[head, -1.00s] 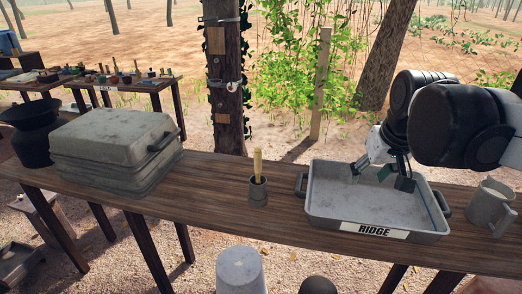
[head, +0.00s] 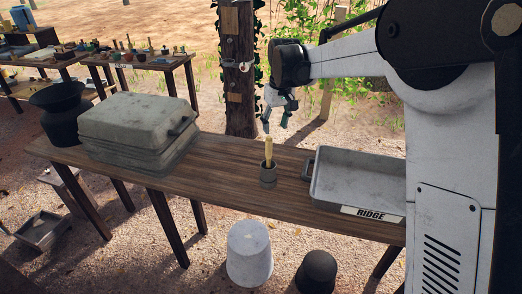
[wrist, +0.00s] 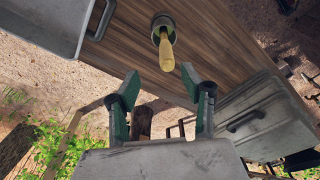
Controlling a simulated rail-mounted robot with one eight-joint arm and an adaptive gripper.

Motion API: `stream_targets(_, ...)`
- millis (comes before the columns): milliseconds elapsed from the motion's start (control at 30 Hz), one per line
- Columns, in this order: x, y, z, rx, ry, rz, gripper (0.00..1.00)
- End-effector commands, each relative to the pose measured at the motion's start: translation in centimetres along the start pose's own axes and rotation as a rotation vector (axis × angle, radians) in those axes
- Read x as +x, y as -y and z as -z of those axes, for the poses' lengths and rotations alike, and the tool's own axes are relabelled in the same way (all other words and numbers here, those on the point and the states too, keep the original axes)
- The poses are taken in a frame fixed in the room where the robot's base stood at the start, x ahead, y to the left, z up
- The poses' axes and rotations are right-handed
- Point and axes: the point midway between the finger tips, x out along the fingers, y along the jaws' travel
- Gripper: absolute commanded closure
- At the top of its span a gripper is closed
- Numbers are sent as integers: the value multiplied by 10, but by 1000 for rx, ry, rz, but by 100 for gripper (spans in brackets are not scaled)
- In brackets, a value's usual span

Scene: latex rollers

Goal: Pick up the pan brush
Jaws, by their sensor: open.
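The pan brush (head: 268,151) has a pale wooden handle and stands upright in a small dark grey cup (head: 267,175) on the wooden table. Its lower end is hidden inside the cup. In the wrist view the brush handle (wrist: 166,52) points toward me, just beyond and between the fingertips, with the cup (wrist: 160,24) behind it. My gripper (head: 276,124) is open and empty, above and behind the brush at the table's far side. Its green-padded fingers (wrist: 160,80) are spread apart and do not touch the brush.
A grey metal tray labelled RIDGE (head: 345,181) is right of the cup, partly hidden by my arm. A large lidded grey case (head: 135,125) and a black pot (head: 62,115) stand at the left. The table (head: 225,175) is bare around the cup. Buckets (head: 249,250) stand below in front.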

Motion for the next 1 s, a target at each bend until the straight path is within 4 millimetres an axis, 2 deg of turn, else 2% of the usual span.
stream_targets(167,10,2,6,-9,9,4,57)
stream_targets(600,80,2,6,-8,8,4,57)
stream_targets(867,96,3,6,-8,8,4,57)
stream_targets(1000,114,6,7,-8,8,4,57)
